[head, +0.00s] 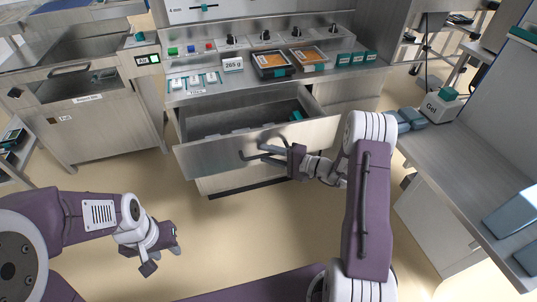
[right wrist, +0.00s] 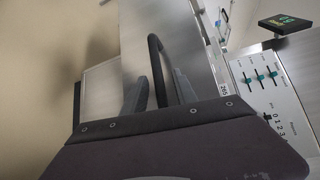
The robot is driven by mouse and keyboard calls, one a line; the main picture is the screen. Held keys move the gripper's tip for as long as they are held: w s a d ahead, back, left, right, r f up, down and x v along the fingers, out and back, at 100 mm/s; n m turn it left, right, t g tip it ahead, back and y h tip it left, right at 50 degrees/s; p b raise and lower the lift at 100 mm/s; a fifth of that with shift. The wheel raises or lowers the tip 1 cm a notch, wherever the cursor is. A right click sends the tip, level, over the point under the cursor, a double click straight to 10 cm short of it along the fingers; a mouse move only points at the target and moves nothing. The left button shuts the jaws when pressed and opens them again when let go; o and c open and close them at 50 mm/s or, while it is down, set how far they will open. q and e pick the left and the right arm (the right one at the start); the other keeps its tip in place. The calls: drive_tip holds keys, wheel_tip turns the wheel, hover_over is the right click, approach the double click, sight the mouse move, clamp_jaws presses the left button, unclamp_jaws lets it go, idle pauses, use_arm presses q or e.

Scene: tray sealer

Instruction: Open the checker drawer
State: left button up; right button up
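A wide steel drawer (head: 230,152) under the middle counter stands pulled out, with its inside visible from above. I cannot read a name on it. Its dark bar handle (head: 246,155) is on the front face; it also shows as a black curved bar in the right wrist view (right wrist: 155,62). My right gripper (head: 268,152) is at the handle, with the bar between its two fingers. In the right wrist view the fingers stand apart, with narrow gaps beside the bar. My left gripper (head: 166,262) hangs over the floor at lower left, away from the drawer, holding nothing visible.
The counter (head: 215,95) above carries coloured buttons, a 265 g display (head: 233,64) and two trays with orange contents (head: 270,62). A side bench (head: 470,160) with a Gel container (head: 442,106) stands at right. A steel cabinet (head: 100,130) stands at left. The floor in front is clear.

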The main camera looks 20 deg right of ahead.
drive_tip(key=p+v, duration=0.2)
drive_tip(key=v, duration=0.7)
